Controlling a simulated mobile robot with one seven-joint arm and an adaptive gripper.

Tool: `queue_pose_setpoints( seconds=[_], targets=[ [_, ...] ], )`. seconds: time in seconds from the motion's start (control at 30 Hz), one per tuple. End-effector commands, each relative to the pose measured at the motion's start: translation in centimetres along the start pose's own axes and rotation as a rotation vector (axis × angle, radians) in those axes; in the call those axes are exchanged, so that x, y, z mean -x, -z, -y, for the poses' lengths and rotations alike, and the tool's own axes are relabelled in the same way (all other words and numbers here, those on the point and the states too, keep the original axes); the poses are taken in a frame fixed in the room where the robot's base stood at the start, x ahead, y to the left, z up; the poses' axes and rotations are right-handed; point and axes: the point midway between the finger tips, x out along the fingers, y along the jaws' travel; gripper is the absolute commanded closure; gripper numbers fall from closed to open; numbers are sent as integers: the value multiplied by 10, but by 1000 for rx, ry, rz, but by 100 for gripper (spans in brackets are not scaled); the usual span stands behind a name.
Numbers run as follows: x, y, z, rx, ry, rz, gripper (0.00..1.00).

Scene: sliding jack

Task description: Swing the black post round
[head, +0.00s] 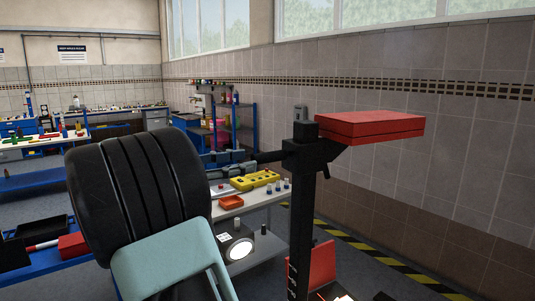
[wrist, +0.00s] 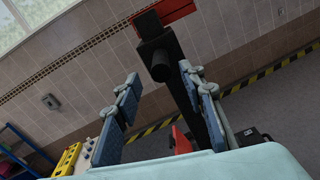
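The black post (head: 302,215) stands upright right of centre in the head view, with a red block (head: 370,127) on an arm at its top, pointing right. A short dark bar sticks out of the post's upper part to the left, towards my gripper (head: 246,163). In the wrist view the post (wrist: 182,85) runs down behind the fingers, and its round black bar end (wrist: 160,72) faces me. My gripper (wrist: 158,82) is open, with the bar end between and beyond its blue-padded fingertips. I see no contact. My forearm hides part of the head view.
A grey trolley (head: 262,201) with a yellow tool (head: 254,180) and a red box (head: 231,202) stands behind the gripper. A tiled wall (head: 460,165) is at the right. Yellow-black floor tape (head: 350,254) runs along it. Blue workbenches stand at the left.

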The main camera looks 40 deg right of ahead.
Motion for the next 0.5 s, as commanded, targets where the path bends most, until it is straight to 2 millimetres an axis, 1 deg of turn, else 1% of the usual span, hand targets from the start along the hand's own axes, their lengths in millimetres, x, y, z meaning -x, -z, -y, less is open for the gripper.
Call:
queue_pose_setpoints(
  seconds=[0.1, 0.3, 0.4, 0.5],
  targets=[
    [-24, -2, 1, -1, 4, 0, 63],
    [-61, -1, 2, -1, 5, 0, 63],
    [-76, -1, 1, -2, 3, 0, 63],
    [-85, -1, 1, -3, 1, -2, 63]
  ],
)
